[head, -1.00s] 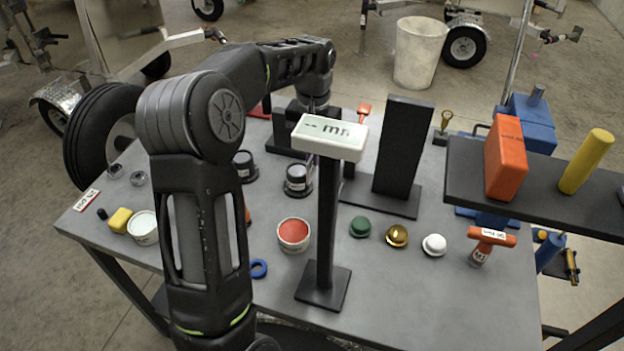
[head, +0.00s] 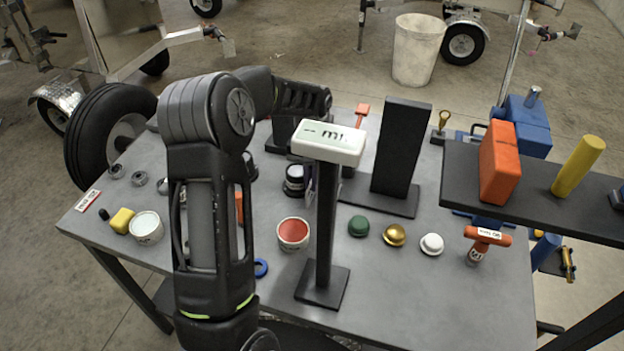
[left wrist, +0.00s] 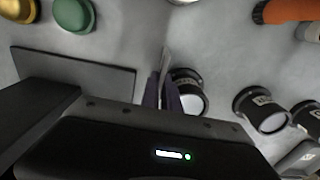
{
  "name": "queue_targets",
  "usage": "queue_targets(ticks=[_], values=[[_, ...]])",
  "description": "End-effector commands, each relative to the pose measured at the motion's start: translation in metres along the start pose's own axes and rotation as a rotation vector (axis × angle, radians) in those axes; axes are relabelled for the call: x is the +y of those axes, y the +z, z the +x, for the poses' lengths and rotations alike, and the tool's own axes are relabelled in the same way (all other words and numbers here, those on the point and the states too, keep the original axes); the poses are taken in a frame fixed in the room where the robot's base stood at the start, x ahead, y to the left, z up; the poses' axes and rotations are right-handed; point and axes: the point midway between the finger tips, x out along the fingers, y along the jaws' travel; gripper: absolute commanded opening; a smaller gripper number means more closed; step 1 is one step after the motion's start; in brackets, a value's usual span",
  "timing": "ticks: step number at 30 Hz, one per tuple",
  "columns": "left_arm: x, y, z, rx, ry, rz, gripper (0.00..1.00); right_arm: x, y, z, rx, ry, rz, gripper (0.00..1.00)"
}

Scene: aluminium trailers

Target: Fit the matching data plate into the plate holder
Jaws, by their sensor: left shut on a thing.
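My left gripper (left wrist: 166,92) is shut on a thin plate (left wrist: 165,60), seen nearly edge-on in the left wrist view, so its marking cannot be read. In the head view the gripper is mostly hidden behind the white-topped post. A tall black upright panel (head: 402,147) on a flat black base (head: 378,196) stands at the back of the table. Its base also shows in the left wrist view (left wrist: 85,72), to the left of the gripper. I cannot tell for sure which stand is the plate holder. My right gripper is out of view.
A black post with a white sign (head: 328,142) stands in front. Green (head: 358,226), gold (head: 394,235) and white (head: 432,244) knobs lie right of it. A red-topped tub (head: 293,233) and black jars (left wrist: 262,110) are nearby. A shelf (head: 560,205) overhangs the right side.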

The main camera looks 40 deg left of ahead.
Motion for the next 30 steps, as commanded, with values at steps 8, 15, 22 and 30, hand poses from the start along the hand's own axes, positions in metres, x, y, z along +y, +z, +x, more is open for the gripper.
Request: queue_targets(ticks=[8, 15, 22, 30], values=[[0.000, 0.000, 0.001, 0.002, 0.000, 0.000, 0.00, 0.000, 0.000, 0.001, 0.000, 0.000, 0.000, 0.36], [0.000, 0.000, 0.003, 0.001, 0.000, -0.001, 0.14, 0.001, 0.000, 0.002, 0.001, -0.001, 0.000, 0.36], [0.000, 0.000, 0.003, 0.001, 0.000, -0.001, 0.14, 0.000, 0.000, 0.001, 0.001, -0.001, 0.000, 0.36], [0.000, -0.001, -0.018, 0.004, 0.000, -0.002, 0.14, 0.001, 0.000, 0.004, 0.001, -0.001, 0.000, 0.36]])
